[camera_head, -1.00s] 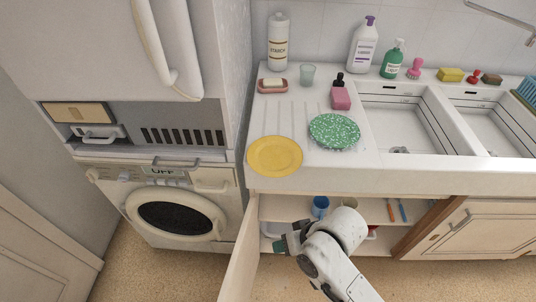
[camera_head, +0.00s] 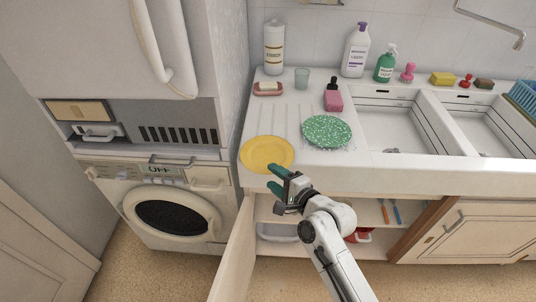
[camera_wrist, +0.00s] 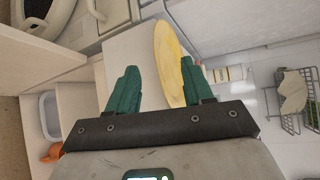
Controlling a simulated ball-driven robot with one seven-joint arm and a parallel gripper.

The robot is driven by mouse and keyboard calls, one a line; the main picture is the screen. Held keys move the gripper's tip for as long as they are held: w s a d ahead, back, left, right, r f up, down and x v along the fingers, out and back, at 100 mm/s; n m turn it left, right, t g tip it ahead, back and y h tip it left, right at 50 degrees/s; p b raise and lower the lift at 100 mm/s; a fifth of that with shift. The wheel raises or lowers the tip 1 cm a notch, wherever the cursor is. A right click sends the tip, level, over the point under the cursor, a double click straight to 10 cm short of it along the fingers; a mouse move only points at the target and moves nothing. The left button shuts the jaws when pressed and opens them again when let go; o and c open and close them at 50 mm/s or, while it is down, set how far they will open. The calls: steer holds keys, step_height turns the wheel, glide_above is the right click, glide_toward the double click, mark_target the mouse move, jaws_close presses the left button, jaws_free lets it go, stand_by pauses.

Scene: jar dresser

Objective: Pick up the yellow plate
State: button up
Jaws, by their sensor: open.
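The yellow plate (camera_head: 267,153) lies flat on the left front corner of the white counter, its front rim near the counter edge. My gripper (camera_head: 277,179) is in front of the counter, just below and in front of the plate, with green fingers. In the wrist view the gripper (camera_wrist: 160,85) is open and empty, its two green fingers spread apart. The plate (camera_wrist: 172,62) shows there nearly edge-on beyond the fingertips, toward the right finger.
A green speckled plate (camera_head: 326,131) sits right of the yellow plate. A pink bottle (camera_head: 333,99), soap dish (camera_head: 268,89) and cup (camera_head: 302,78) stand behind. An open cabinet door (camera_head: 236,255) hangs below the counter. The washing machine (camera_head: 168,209) is at left.

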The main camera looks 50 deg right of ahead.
mark_target(264, 170)
steer(key=shift+p+x, duration=0.65)
steer(key=shift+x, duration=2.55)
steer(key=shift+c, duration=0.4)
jaws_close()
steer(key=shift+a, duration=0.1)
